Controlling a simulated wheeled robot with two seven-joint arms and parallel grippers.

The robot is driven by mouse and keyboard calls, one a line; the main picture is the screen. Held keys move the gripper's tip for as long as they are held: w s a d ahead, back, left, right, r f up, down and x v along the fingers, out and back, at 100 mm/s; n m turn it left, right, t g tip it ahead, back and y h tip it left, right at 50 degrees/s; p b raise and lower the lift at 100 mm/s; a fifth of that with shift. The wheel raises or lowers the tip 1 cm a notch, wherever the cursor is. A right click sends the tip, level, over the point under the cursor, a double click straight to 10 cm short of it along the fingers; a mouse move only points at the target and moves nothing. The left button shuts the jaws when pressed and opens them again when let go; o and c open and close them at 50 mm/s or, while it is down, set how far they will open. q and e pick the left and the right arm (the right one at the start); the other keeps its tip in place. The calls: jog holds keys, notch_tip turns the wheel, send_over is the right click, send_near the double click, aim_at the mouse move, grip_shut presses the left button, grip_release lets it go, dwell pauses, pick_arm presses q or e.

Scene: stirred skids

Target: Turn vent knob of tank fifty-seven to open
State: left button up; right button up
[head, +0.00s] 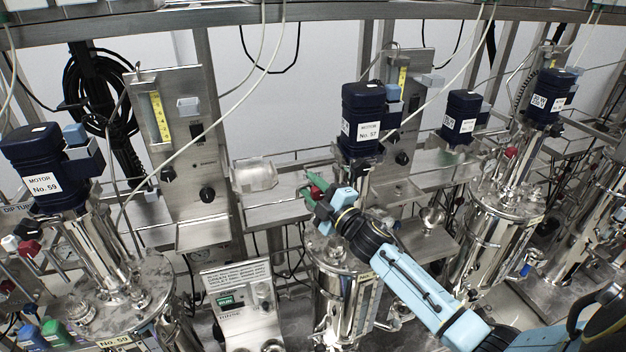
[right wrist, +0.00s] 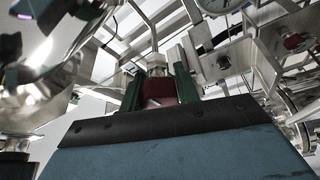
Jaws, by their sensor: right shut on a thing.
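Tank fifty-seven (head: 340,295) is a shiny steel vessel in the middle of the head view, under the dark blue motor (head: 362,128) labelled No. 57. My right gripper (head: 314,191) reaches in from the lower right to the tank's top. Its green fingers are shut on a red knob (head: 319,183). In the right wrist view, the red knob (right wrist: 160,90) sits between the two green fingers (right wrist: 160,85), with a pale fitting just above it. The fingers partly hide the knob, and I cannot read its open or closed marking. My left gripper is not in view.
Tank fifty-nine's motor (head: 47,172) stands at the left, and another steel tank (head: 490,235) at the right. Steel control panels (head: 180,140) stand behind. A small control box (head: 240,300) stands at the front. Hoses hang across, and space around the knob is tight.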

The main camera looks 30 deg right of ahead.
jog(key=n+g+p, duration=0.1)
jog(key=n, duration=0.1)
jog(key=shift+n+y+p, duration=0.3)
jog(key=shift+f+n+g+p, duration=0.15)
jog(key=shift+n+g+p, duration=0.35)
jog(key=shift+n, duration=0.6)
jog(key=o, duration=1)
jog(key=shift+s, duration=0.1)
jog(key=s, duration=0.4)
jog(key=s+d+b, duration=0.1)
jog(key=s, duration=0.3)
jog(key=s+d+b, duration=0.1)
jog(key=s, duration=0.4)
